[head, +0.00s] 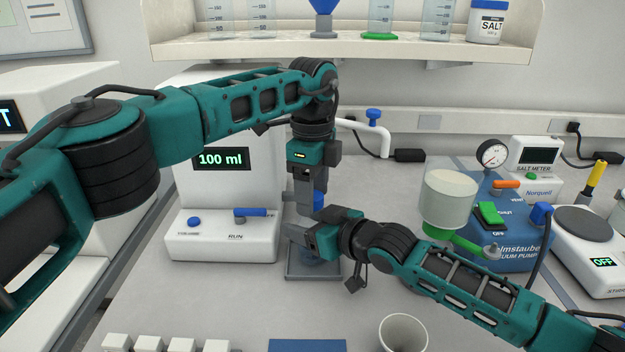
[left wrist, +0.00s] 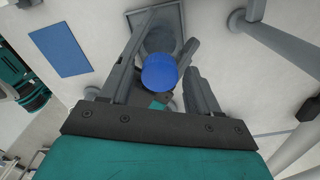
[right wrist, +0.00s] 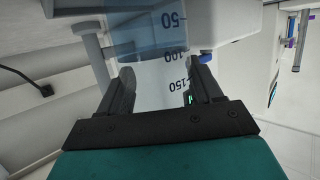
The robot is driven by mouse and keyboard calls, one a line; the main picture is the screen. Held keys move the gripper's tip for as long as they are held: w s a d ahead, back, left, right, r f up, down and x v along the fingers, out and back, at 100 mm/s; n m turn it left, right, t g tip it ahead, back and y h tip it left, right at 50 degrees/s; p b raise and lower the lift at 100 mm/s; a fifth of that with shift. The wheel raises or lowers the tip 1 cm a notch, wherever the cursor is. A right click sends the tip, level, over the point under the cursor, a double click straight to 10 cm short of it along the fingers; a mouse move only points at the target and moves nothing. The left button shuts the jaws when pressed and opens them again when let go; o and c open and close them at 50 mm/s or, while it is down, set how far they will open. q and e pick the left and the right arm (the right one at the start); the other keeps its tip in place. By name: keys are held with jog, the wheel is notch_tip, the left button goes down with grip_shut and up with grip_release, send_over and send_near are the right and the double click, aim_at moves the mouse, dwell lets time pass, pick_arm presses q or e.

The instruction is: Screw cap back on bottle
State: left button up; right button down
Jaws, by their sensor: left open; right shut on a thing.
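The blue cap (head: 319,199) sits at the top of the clear bottle, just above my right gripper. In the left wrist view the cap (left wrist: 160,72) lies between the fingers of my left gripper (left wrist: 168,88), which are apart. My left gripper (head: 308,205) points down from above. My right gripper (head: 298,236) is shut on the bottle from the side. The right wrist view shows the bottle (right wrist: 165,70) with printed graduations between the fingers (right wrist: 163,85). In the head view the grippers mostly hide the bottle. I cannot tell whether the cap is seated on the thread.
The bottle is above a grey square plate (head: 315,275) beside the white dispenser (head: 225,225) reading 100 ml. A blue vacuum pump (head: 520,250) with a white funnel (head: 449,200) stands right. A white cup (head: 403,335) and a blue mat (head: 307,346) are in front.

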pick_arm(q)
jog(key=c, duration=1.1)
jog(key=shift+o, duration=0.2)
jog(key=m, duration=0.4)
jog(key=shift+m, duration=0.3)
jog(key=m, duration=0.5)
jog(key=shift+m, duration=0.4)
jog(key=o, duration=1.2)
jog(key=shift+c, duration=0.2)
jog(key=shift+r, duration=0.1)
